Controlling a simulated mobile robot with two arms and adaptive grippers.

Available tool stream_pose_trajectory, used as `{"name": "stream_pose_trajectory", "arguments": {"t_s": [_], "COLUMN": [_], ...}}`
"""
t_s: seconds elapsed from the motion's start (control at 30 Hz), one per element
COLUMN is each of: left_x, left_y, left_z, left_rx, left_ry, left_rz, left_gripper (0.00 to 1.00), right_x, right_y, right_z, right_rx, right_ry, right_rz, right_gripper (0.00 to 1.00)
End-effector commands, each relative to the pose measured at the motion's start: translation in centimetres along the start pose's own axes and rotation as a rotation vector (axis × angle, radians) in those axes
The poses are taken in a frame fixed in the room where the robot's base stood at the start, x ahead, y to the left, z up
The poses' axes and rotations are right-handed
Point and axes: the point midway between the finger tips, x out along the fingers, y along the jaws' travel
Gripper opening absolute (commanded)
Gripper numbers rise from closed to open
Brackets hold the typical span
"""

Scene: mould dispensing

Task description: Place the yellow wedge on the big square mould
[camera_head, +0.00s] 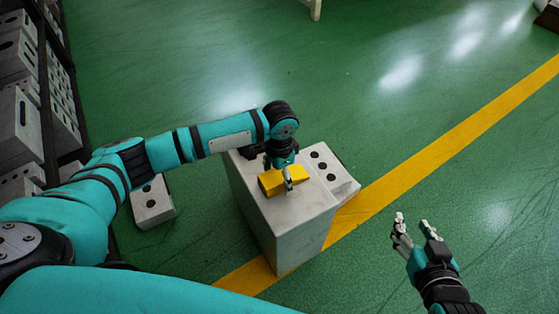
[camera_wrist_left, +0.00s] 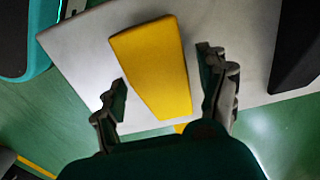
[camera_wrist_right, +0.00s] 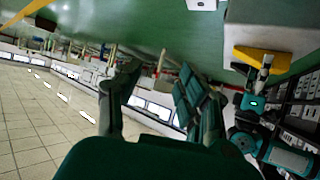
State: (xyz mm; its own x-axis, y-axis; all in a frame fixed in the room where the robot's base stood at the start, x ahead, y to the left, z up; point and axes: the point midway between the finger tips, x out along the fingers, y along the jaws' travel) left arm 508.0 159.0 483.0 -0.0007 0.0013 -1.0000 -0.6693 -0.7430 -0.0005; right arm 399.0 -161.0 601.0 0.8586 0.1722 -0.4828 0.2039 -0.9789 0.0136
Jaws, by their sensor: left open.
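The yellow wedge (camera_head: 270,182) lies on the pale top of the big square mould (camera_head: 285,240). My left gripper (camera_head: 288,183) is over the wedge, pointing down. In the left wrist view the wedge (camera_wrist_left: 150,55) lies on the mould's top (camera_wrist_left: 80,50), between my two spread left fingers (camera_wrist_left: 163,70); gaps show on both sides, so it is not gripped. The wedge's far end in the head view is partly hidden by my left wrist. My right gripper (camera_head: 416,220) is open and empty above the floor, to the right of the mould.
A lower block with dark holes (camera_head: 325,165) stands behind the mould on the right. Another holed block (camera_head: 152,203) is on the floor to the left. A rack of blocks (camera_head: 35,110) lines the left edge. Green floor with a yellow line (camera_head: 460,130) is free on the right.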

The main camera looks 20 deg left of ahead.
Motion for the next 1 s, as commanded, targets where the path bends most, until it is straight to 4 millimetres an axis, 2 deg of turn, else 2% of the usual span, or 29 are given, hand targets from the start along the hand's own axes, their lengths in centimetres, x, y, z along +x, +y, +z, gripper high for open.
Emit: {"name": "stream_pose_trajectory", "arguments": {"t_s": [0.27,0.4,0.6,0.8,1.0], "left_x": [-4.2,-6.2,-8.7,-11.1,-11.6], "left_y": [0.0,-0.1,-0.1,-0.1,0.0], "left_z": [-0.1,-0.1,0.0,-0.1,0.0], "left_rx": [0.0,0.0,0.0,-0.001,-0.001], "left_ry": [0.004,0.004,0.002,0.003,0.001], "left_rz": [-0.001,-0.002,-0.001,-0.001,0.0], "left_gripper": [0.76,0.76,0.76,0.76,0.76], "right_x": [-2.4,-4.4,-7.5,-8.8,-9.0], "right_y": [0.8,1.2,1.6,1.6,1.7], "right_z": [5.7,8.6,11.7,12.1,12.3], "right_rx": [0.004,0.008,0.015,0.017,0.018], "right_ry": [-0.318,-0.486,-0.688,-0.747,-0.761], "right_rz": [0.019,0.028,0.039,0.041,0.042], "right_gripper": [0.4,0.4,0.4,0.4,0.4]}}
